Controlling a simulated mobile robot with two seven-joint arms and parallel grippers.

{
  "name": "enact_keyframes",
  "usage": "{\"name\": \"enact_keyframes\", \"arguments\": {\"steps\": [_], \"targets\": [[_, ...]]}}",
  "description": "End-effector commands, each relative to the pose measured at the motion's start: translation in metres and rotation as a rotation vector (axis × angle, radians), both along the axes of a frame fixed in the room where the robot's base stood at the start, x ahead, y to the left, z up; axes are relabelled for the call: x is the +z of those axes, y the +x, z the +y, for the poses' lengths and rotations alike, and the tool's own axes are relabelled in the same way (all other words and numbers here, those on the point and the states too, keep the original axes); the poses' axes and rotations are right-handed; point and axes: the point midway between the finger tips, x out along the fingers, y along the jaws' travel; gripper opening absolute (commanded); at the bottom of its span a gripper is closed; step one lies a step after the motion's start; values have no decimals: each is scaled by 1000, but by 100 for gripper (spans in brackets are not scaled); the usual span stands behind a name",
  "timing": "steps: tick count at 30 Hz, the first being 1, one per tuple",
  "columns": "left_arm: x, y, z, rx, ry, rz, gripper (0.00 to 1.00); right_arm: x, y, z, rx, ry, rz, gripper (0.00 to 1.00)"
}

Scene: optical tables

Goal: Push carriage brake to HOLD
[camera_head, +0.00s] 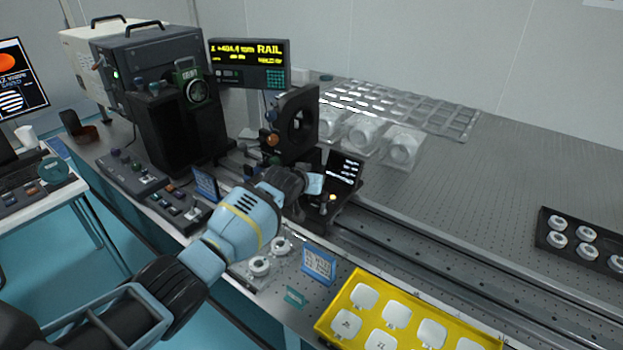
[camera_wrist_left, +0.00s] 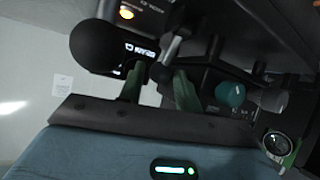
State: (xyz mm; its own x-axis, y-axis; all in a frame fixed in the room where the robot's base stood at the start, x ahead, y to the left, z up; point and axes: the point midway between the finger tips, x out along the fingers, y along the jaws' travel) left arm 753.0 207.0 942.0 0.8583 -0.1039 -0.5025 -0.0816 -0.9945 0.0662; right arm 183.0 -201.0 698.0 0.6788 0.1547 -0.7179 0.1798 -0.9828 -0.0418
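The carriage (camera_head: 338,204) is a dark block on the long rail, with a small lit screen (camera_head: 345,168) and a yellow-lit button (camera_head: 332,197). My left gripper (camera_head: 312,186) reaches the carriage's near left side; my dark wrist hides part of it. In the left wrist view, my two fingers (camera_wrist_left: 158,88) stand apart, with a gap between them. A grey lever-like part (camera_wrist_left: 172,48) and a black rounded part with a small lit label (camera_wrist_left: 138,50) lie just beyond the fingertips. I cannot tell whether they touch, nor which brake position is set. My right gripper is not in view.
The rail (camera_head: 430,250) runs right along the optical table. A yellow tray (camera_head: 335,322) of white pieces, a blue sign (camera_head: 318,262) and small ring parts (camera_head: 259,266) sit at the near edge. A black optic mount (camera_head: 296,125) stands behind the carriage. A black tray (camera_head: 548,238) lies right.

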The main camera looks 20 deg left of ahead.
Motion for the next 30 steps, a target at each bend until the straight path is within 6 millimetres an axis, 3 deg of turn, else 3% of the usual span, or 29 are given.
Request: {"name": "enact_keyframes", "arguments": {"steps": [11,20,30], "targets": [[8,-8,1,-1,0,-5,34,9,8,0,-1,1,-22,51],[36,-44,6,0,0,-13,34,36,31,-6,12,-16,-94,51],[38,-65,8,0,0,-1,34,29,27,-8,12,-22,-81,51]]}}
